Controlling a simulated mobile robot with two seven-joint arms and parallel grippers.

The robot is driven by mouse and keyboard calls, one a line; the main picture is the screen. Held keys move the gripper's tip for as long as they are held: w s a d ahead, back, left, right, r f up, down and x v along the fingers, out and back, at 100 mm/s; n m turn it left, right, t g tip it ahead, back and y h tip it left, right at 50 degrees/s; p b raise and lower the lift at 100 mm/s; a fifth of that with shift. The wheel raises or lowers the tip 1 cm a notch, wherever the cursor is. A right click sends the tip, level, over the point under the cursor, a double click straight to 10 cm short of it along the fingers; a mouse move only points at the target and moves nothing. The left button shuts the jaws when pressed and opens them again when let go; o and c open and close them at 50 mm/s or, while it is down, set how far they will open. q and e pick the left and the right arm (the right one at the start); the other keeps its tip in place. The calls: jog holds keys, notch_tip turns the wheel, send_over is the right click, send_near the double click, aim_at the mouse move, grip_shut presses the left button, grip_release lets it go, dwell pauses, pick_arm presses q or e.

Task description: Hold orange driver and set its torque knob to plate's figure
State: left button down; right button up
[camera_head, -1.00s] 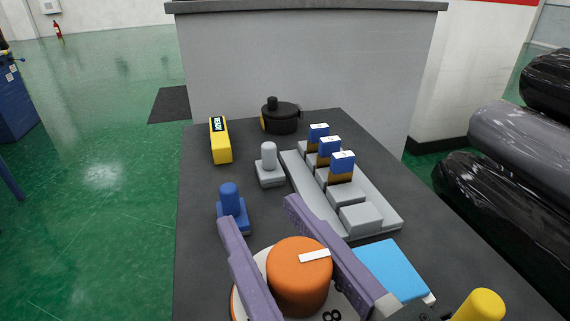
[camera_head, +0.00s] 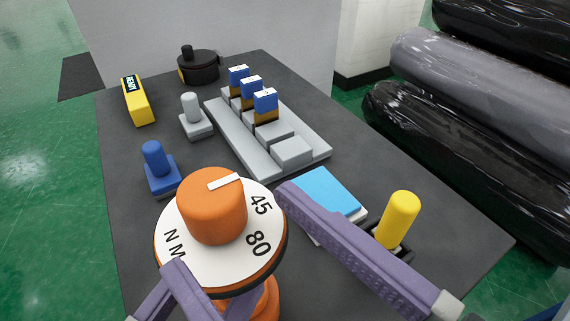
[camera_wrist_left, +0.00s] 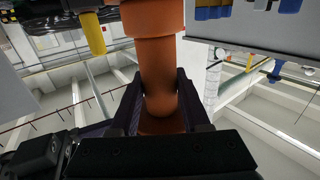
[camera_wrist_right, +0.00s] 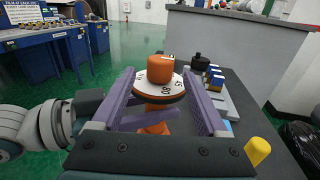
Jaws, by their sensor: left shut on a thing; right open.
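The orange driver's knob (camera_head: 212,208) carries a white pointer bar, tilted toward the upper right. Below it is a white dial (camera_head: 193,262) reading 45, 80 and N M. The other dial marks are hidden by the knob or fingers. My left gripper (camera_wrist_left: 158,88) is shut on the driver's orange handle (camera_wrist_left: 157,55) beneath the dial. My right gripper (camera_wrist_right: 158,72) is open, its purple fingers on either side of the knob; the right wrist view shows the knob (camera_wrist_right: 160,68) between them, with gaps. I cannot make out a plate with a readable figure.
A grey rack (camera_head: 235,139) holds several blue-topped blocks. A blue peg (camera_head: 154,160), a grey peg (camera_head: 191,108), a yellow box reading READY (camera_head: 141,107), a black pot (camera_head: 198,68), a light-blue pad (camera_head: 325,192) and a yellow-handled item (camera_head: 400,220) stand on the dark table (camera_head: 130,215).

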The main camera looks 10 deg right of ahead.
jog(key=v, duration=0.4)
jog(key=shift+s+d, duration=0.1)
pick_arm(q)
jog(key=shift+c, duration=1.5)
grip_release()
